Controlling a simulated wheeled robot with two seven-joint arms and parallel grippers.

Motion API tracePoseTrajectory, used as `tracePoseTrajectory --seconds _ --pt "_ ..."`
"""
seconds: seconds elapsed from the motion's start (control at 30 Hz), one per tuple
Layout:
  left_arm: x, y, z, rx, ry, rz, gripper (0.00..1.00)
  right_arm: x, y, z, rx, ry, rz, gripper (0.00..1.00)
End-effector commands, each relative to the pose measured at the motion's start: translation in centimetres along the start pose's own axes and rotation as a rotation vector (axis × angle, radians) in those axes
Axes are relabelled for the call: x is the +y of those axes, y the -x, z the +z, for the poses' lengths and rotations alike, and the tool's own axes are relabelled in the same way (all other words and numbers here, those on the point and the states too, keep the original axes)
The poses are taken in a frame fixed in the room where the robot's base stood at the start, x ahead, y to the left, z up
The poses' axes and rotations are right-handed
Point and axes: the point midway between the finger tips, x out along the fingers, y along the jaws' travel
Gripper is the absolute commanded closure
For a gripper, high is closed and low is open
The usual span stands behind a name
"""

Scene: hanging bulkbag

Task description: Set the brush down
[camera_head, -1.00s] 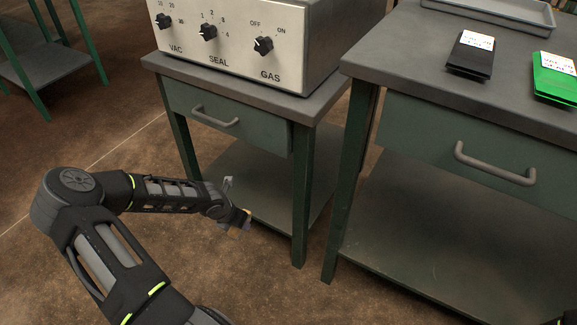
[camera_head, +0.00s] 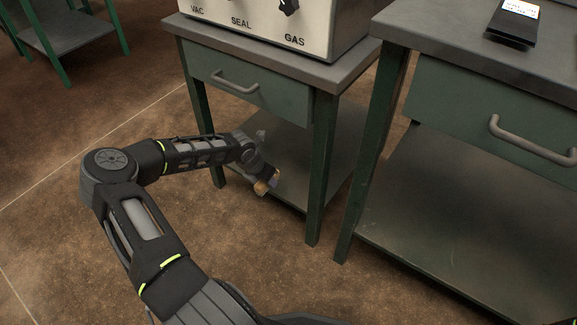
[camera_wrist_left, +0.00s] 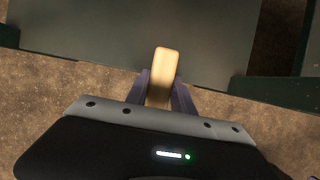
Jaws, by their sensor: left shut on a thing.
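The brush shows as a pale tan wooden block (camera_wrist_left: 161,77) in the left wrist view, between the two fingers of my left gripper (camera_wrist_left: 160,95). The fingers are shut on it. Bristles cannot be made out. In the head view my left gripper (camera_head: 267,181) is low, by the front edge of the small table's lower shelf (camera_head: 300,170), with a small tan bit of the brush (camera_head: 262,188) showing. In the wrist view the brush's far end overlaps the grey-green shelf (camera_wrist_left: 90,40). Whether it touches the shelf cannot be told. My right gripper is not in view.
A panel box with knobs (camera_head: 270,25) stands on the small table (camera_head: 335,75). A larger table with a drawer (camera_head: 490,100) is at right, a black pad (camera_head: 513,22) on it. The lower shelf looks bare. Green table legs (camera_head: 322,165) flank it.

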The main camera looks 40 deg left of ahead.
Motion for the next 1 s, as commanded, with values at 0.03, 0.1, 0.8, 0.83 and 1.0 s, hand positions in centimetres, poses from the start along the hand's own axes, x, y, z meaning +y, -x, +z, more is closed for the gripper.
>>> tracePoseTrajectory --seconds 0.03,0.1,0.8,0.83,1.0 --pt "-0.2 -1.3 1.4 -0.005 0.002 -0.004 1.0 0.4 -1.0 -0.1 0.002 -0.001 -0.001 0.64" --pt "-0.2 -2.0 3.3 -0.005 0.001 -0.004 1.0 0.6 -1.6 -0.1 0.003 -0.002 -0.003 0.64" --pt "0.0 -4.0 9.5 0.0 0.001 0.002 1.0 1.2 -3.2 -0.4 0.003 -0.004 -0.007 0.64" --pt "0.0 -4.2 9.6 0.0 0.002 0.001 1.0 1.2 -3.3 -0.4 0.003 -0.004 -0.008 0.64" --pt "0.0 -6.2 9.1 0.003 0.0 0.004 1.0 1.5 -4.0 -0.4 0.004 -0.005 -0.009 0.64"
